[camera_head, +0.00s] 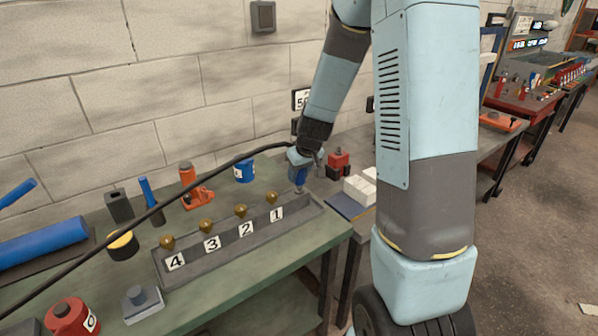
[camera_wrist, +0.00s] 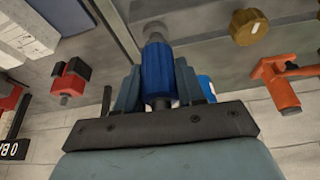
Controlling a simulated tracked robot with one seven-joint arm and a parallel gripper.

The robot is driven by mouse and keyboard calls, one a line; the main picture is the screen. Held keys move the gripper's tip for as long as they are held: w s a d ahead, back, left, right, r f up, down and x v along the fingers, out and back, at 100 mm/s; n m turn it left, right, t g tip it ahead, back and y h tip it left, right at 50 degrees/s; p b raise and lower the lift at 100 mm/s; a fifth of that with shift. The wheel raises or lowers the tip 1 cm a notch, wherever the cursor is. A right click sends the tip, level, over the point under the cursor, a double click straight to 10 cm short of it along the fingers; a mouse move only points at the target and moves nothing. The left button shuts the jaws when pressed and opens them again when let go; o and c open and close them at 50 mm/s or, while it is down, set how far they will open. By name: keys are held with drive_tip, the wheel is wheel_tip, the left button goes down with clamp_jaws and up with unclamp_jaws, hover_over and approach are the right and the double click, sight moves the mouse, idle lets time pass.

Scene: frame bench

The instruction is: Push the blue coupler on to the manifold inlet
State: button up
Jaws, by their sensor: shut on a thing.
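The blue coupler (camera_head: 301,176) is held upright in my gripper (camera_head: 303,166), over the right end of the grey manifold (camera_head: 160,268). In the wrist view the coupler (camera_wrist: 156,72) sits between the two fingers of my gripper (camera_wrist: 157,88), which are shut on its sides. A grey metal stub (camera_wrist: 154,30) shows at the coupler's far end, in line with it. I cannot tell whether this stub is the inlet or the coupler's own nose, or how far the coupler is seated. The manifold carries several brass knobs beside number plates; the knob by plate 1 (camera_head: 271,198) is nearest the coupler.
A black hose (camera_head: 150,214) runs from my gripper across the bench to the lower left. A red-and-black block (camera_head: 338,165) and white blocks (camera_head: 360,187) lie right of the gripper. An orange tool (camera_head: 190,183) and a blue can (camera_head: 244,171) stand behind the manifold.

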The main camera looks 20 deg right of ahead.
drive_tip(key=shift+f, duration=0.75)
drive_tip(key=o, duration=1.2)
drive_tip(key=shift+o, duration=0.2)
drive_tip(key=shift+r, duration=0.15)
drive_tip(key=v, duration=1.3)
drive_tip(key=shift+s+r, duration=0.15)
drive_tip(key=shift+d, duration=0.1)
drive_tip(key=s+r+m, duration=0.1)
drive_tip(key=s+r, duration=0.3)
drive_tip(key=s, duration=0.3)
drive_tip(key=s+r+m+t, duration=0.1)
drive_tip(key=s+r, duration=0.3)
drive_tip(key=s, duration=0.4)
drive_tip(key=s+a+r+h, duration=0.1)
drive_tip(key=s+r, duration=0.4)
drive_tip(key=s, duration=0.3)
drive_tip(key=shift+s+m, duration=0.25)
drive_tip(key=shift+m, duration=0.15)
